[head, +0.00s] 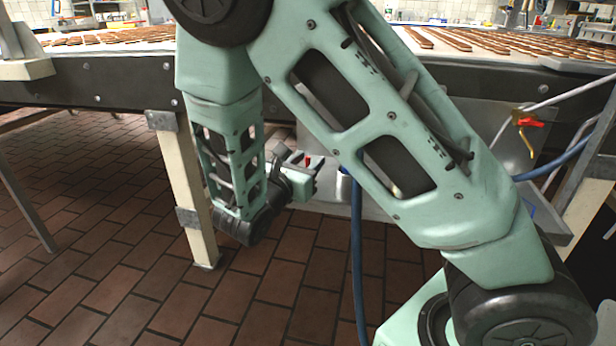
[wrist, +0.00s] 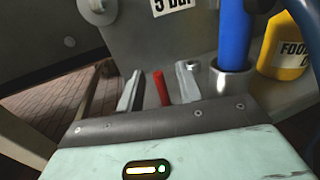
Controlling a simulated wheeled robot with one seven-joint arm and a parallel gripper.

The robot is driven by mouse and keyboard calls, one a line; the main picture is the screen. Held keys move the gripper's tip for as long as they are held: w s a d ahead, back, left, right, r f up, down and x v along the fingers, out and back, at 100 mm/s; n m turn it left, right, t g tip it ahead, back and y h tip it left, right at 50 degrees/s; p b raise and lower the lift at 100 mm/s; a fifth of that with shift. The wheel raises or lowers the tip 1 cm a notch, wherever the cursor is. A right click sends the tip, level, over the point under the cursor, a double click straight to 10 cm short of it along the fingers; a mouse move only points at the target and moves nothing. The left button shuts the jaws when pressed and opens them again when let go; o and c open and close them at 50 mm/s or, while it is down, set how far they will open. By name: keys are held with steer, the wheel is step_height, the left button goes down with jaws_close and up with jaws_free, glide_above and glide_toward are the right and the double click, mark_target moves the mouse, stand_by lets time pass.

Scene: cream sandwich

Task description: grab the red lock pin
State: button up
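The red lock pin (wrist: 161,88) shows in the wrist view as a short red bar. It stands between the two fingers of my gripper (wrist: 160,76), with a gap visible on each side. The fingers are apart and I see no clear contact with the pin. In the head view my gripper (head: 313,172) is low beneath the conveyor, beside a grey metal panel. A small red spot (head: 307,161) shows at its fingers there, probably the pin. The pin's lower end is hidden behind my gripper's body.
A blue hose (wrist: 233,35) in a metal collar (wrist: 232,82) and a yellow container (wrist: 284,46) stand close on the right. A grey panel with a "5 bar" label (wrist: 172,5) is behind. A conveyor (head: 110,75) runs above; a cream leg (head: 187,200) stands left.

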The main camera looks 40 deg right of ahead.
steer(key=shift+x, duration=1.35)
jaws_close()
